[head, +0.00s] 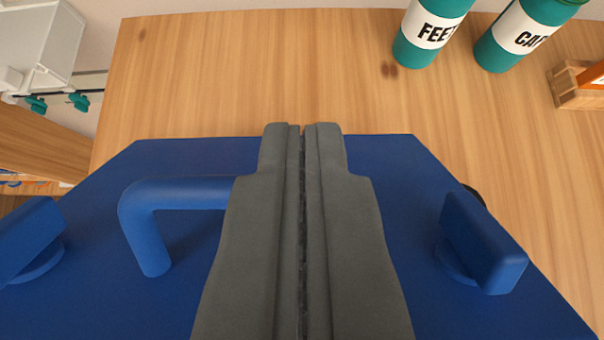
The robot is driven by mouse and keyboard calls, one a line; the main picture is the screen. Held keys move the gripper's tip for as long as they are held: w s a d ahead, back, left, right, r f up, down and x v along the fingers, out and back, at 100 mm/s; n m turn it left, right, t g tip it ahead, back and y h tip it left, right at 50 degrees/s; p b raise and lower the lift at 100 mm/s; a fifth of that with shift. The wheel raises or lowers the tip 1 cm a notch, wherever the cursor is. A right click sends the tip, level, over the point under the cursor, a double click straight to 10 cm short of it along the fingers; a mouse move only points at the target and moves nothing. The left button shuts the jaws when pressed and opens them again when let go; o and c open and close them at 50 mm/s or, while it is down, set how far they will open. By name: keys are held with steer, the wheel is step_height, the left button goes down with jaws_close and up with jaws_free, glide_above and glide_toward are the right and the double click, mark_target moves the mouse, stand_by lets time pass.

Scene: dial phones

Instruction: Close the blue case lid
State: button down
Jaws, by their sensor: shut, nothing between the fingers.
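A blue panel (390,230), which looks like the blue case lid, fills the lower part of the head view. It carries a bent blue bar handle (180,194) left of centre, partly hidden behind my gripper. A blue knob or latch sits on its right side (481,243) and another on its left (30,240). My gripper (303,128) is in the middle of the view, fingers shut together and empty, in front of the panel. Its tips reach the panel's far edge in the picture. I cannot tell whether they touch it, nor the lid's angle.
A wooden table top (270,70) shows bare beyond the panel. Two teal canisters with white labels (428,32) (521,38) stand at the back right. A wooden holder (578,85) is at the right edge. A white object (45,45) is at upper left.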

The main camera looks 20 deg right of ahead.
steer(key=s+a+f+t+h, duration=0.2)
steer(key=s+f+t, duration=0.4)
steer(key=s+f, duration=0.3)
steer(key=shift+s+a+f, duration=0.4)
steer(key=shift+a+f, duration=0.25)
steer(key=shift+f, duration=0.3)
